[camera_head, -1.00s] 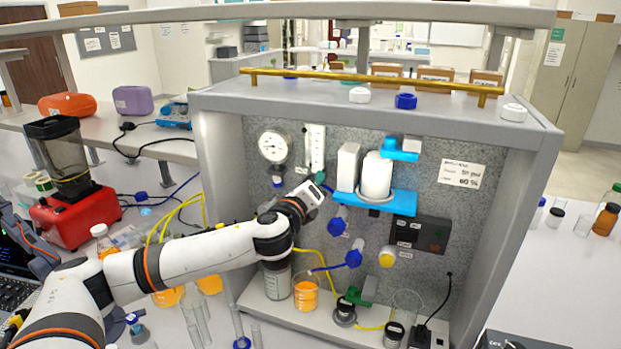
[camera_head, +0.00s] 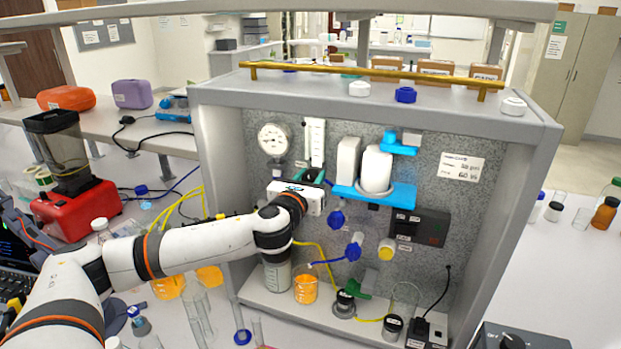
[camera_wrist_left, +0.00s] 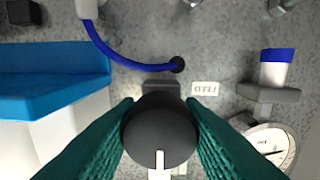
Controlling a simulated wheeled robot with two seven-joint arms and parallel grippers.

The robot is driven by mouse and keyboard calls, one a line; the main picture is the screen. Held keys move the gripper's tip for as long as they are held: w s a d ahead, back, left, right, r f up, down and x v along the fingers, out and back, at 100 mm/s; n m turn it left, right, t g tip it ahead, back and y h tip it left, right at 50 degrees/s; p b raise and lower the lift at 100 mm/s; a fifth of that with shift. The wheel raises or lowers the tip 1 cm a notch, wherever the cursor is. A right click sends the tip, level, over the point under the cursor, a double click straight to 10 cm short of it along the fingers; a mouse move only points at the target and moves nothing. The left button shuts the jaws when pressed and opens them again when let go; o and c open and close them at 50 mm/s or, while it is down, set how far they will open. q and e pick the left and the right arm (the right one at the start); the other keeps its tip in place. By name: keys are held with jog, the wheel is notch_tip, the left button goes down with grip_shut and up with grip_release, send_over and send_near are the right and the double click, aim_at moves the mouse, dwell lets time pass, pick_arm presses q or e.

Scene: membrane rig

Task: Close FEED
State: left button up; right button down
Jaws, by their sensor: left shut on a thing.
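The FEED valve's round black knob (camera_wrist_left: 158,135) is between the two green fingers of my left gripper in the left wrist view. Its white pointer line runs toward the bottom of that view. The FEED label (camera_wrist_left: 204,89) is upside down just above and right of the knob. In the head view my left gripper (camera_head: 313,175) is at the rig's back panel, below the clear flow tube. The gripper is shut on the knob, and its white body hides most of the knob there. My right gripper is not in view.
A round gauge (camera_head: 273,139) is left of the gripper. A blue bracket (camera_head: 403,197) with white cylinders is close on the right. Blue-handled valves (camera_head: 337,218) are below right. A beaker of orange liquid (camera_head: 305,290) stands on the rig floor. The rig's side walls enclose the space.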

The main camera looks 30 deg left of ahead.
pick_arm(q)
jog(key=shift+f+m, duration=0.15)
jog(key=shift+m, duration=0.15)
jog(key=o, duration=1)
jog(key=shift+s+d+b, duration=0.15)
jog(key=shift+s+b, duration=0.25)
jog(key=shift+s, duration=0.15)
jog(key=b+v, duration=0.5)
jog(key=v, duration=0.6)
